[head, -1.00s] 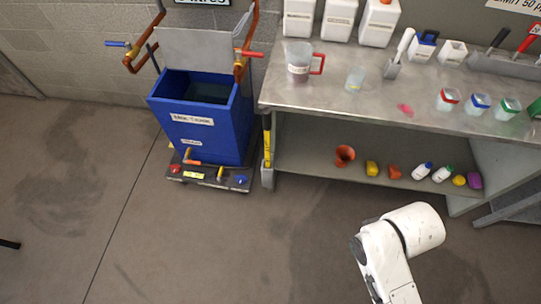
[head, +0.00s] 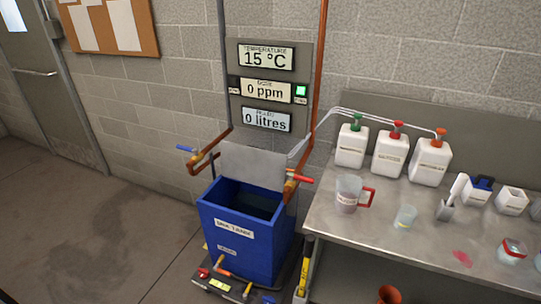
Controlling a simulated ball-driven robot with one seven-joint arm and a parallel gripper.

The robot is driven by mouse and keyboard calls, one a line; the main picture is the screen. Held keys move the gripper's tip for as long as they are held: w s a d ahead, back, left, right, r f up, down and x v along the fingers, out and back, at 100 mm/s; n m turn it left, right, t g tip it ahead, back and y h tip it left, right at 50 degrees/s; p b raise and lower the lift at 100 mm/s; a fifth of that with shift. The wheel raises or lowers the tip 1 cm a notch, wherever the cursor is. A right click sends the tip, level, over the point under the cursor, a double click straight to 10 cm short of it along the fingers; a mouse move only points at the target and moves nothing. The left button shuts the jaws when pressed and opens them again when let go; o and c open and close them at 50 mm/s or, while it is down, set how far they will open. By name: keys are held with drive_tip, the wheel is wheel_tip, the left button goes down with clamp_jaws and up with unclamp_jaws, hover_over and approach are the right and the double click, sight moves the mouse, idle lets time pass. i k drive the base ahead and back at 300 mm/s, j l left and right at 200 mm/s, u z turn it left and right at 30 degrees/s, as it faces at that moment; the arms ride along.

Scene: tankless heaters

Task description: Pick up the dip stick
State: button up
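A narrow upright yellow strip with dark markings (head: 303,277) stands at the left end of the bench, beside the blue tank. It looks like the dip stick, but its markings are too small to read and its lower end is cut off by the frame. The open-topped blue tank (head: 245,237) stands on a low dark base with a dark inside. My gripper is not in view.
The metal bench (head: 345,235) fills the right side and holds a jug with a red handle (head: 347,194), a clear cup (head: 405,217) and white jugs (head: 391,152). A display panel (head: 266,87) is above the tank. Floor at left is clear.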

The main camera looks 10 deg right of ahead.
sight(309, 247)
drive_tip(key=i+l+u, duration=0.15)
drive_tip(key=u, duration=0.25)
drive_tip(key=i+l+u, duration=0.3)
drive_tip(key=u, duration=0.15)
drive_tip(key=i+l+u, duration=0.25)
drive_tip(key=u, duration=0.15)
drive_tip(key=l, duration=0.1)
